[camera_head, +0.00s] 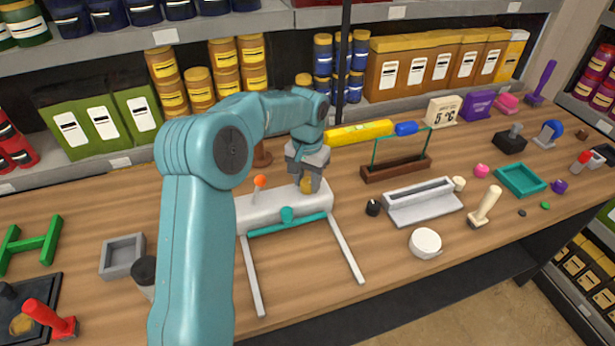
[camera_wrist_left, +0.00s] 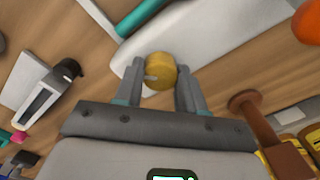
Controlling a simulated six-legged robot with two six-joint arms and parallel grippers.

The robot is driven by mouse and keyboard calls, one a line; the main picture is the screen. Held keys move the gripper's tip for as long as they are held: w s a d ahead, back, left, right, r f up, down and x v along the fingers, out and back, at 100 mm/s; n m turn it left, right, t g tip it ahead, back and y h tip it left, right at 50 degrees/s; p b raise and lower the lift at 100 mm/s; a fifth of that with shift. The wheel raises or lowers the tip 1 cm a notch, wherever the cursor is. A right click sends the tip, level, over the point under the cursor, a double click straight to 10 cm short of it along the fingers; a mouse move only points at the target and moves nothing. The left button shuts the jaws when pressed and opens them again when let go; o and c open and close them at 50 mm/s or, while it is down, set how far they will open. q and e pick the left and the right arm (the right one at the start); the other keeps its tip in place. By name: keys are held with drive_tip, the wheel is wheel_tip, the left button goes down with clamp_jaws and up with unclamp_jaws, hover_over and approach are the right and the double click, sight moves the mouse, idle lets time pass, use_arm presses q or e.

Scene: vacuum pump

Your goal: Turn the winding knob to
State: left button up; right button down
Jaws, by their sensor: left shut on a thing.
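The winding knob (camera_head: 307,185) is a small yellow round knob at the right part of a white-grey device (camera_head: 278,206) on the table. It also shows in the left wrist view (camera_wrist_left: 157,72), with a small grey mark on its side. My left gripper (camera_head: 310,181) is above the knob and shut on it, its fingers on either side of it. The left wrist view shows the fingers (camera_wrist_left: 158,88) flanking the knob. The device also has an orange-tipped lever (camera_head: 260,182) and a teal bar (camera_head: 287,223) at its front. My right gripper is out of view.
Two pale rails (camera_head: 346,248) reach forward from the device. A brown and green frame (camera_head: 396,169) and a grey tray (camera_head: 422,205) stand to its right. A grey box (camera_head: 122,256) lies to the left. Shelves with cans line the back.

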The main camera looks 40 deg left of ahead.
use_arm(q)
drive_tip(key=m, duration=0.4)
drive_tip(key=shift+w+a+r+m+p, duration=0.15)
drive_tip(key=shift+r+m+p, duration=0.15)
drive_tip(key=shift+p, duration=0.1)
drive_tip(key=m, duration=0.3)
drive_tip(key=shift+m+p, duration=0.3)
drive_tip(key=m, duration=0.4)
drive_tip(key=shift+m+p, duration=0.3)
drive_tip(key=shift+p, duration=0.05)
drive_tip(key=m, duration=0.3)
drive_tip(key=shift+m+p, duration=0.3)
drive_tip(key=m, duration=0.4)
drive_tip(key=shift+m+p, duration=0.3)
drive_tip(key=shift+p, duration=0.1)
drive_tip(key=m, duration=0.3)
drive_tip(key=shift+f+m+p, duration=0.1)
drive_tip(key=shift+m+p, duration=0.2)
drive_tip(key=m, duration=0.4)
drive_tip(key=shift+p, duration=0.35)
drive_tip(key=shift+m, duration=1.7)
drive_tip(key=shift+f, duration=0.1)
